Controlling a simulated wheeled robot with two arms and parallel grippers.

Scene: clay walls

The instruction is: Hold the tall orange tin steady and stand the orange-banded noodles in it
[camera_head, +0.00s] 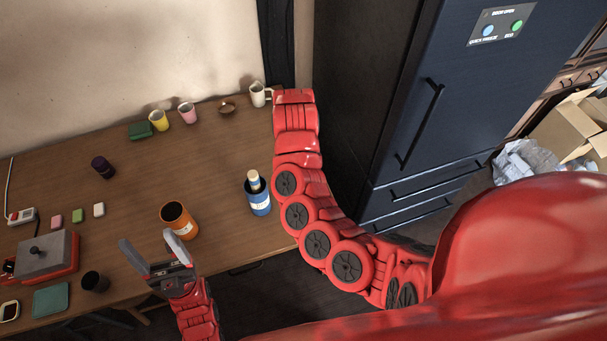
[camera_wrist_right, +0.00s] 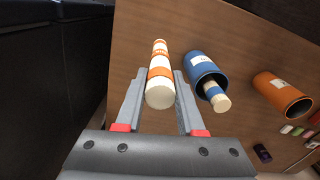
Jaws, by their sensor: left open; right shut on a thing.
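The tall orange tin (camera_head: 176,215) stands upright on the table, with a pale label and a dark open mouth. It also shows at the right in the wrist view (camera_wrist_right: 274,90). My left gripper (camera_head: 148,243) is open at its near left; one fingertip overlaps the tin in the picture, and I cannot tell whether they touch. The orange-banded noodles (camera_wrist_right: 160,75), a pale bundle with orange bands, lie between the fingers of my right gripper (camera_wrist_right: 160,85), which is shut on them. In the head view the right gripper and these noodles are hidden behind my arm.
A blue tin (camera_head: 258,200) holding blue-banded noodles (camera_head: 254,181) stands right of the orange tin, near my right arm. Mugs (camera_head: 187,113) and a small bowl (camera_head: 227,107) line the back. A red-and-grey box (camera_head: 47,255) and dark cup (camera_head: 95,282) are left. The table's middle is clear.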

